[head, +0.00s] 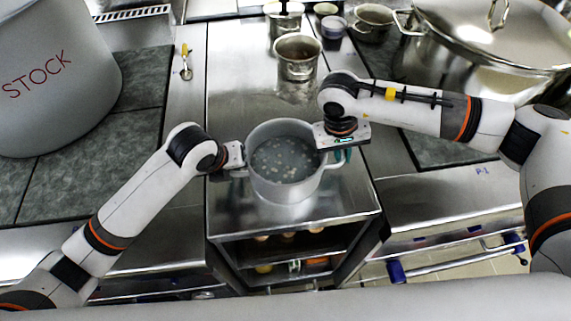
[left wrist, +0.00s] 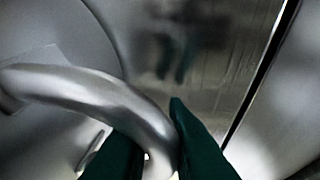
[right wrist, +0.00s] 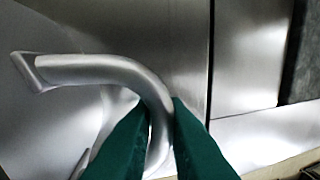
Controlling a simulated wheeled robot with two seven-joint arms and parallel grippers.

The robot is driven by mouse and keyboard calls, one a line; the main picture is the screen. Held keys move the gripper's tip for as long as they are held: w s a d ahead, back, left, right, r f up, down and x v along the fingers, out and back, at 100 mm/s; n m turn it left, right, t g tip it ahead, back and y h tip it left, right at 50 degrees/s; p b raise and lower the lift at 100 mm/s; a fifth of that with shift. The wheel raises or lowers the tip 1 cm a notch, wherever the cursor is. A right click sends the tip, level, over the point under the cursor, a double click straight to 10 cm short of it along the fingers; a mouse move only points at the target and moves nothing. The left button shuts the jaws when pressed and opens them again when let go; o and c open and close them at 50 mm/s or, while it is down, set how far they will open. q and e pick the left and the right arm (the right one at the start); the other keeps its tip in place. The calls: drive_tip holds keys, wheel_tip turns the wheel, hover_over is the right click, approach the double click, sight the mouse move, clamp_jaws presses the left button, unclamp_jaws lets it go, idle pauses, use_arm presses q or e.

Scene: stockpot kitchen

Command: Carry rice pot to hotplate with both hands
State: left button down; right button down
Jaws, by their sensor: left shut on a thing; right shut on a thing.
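The rice pot (head: 284,186) is a grey metal pot with cloudy liquid and pale bits in it, upright over the front part of the steel counter in the head view. I cannot tell whether its base touches the counter. My left gripper (head: 236,172) is shut on the pot's left handle, a curved metal bar (left wrist: 105,95) between green fingers in the left wrist view. My right gripper (head: 343,157) is shut on the right handle, which shows in the right wrist view (right wrist: 110,68). I cannot make out which surface is the hotplate.
A large grey STOCK pot (head: 55,75) stands at the left. A small steel pot (head: 298,58) stands behind the rice pot, with bare counter between. A big lidded pot (head: 480,45) is at the back right. A yellow-handled utensil (head: 186,62) lies left. Open shelves (head: 290,255) are below.

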use_arm(q)
drive_tip(key=shift+w+a+r, duration=0.1)
drive_tip(key=shift+a+r, duration=0.05)
use_arm(e)
drive_tip(key=shift+w+d+r, duration=0.1)
drive_tip(key=shift+d+r, duration=0.05)
drive_tip(key=shift+r, duration=0.05)
idle(0.4)
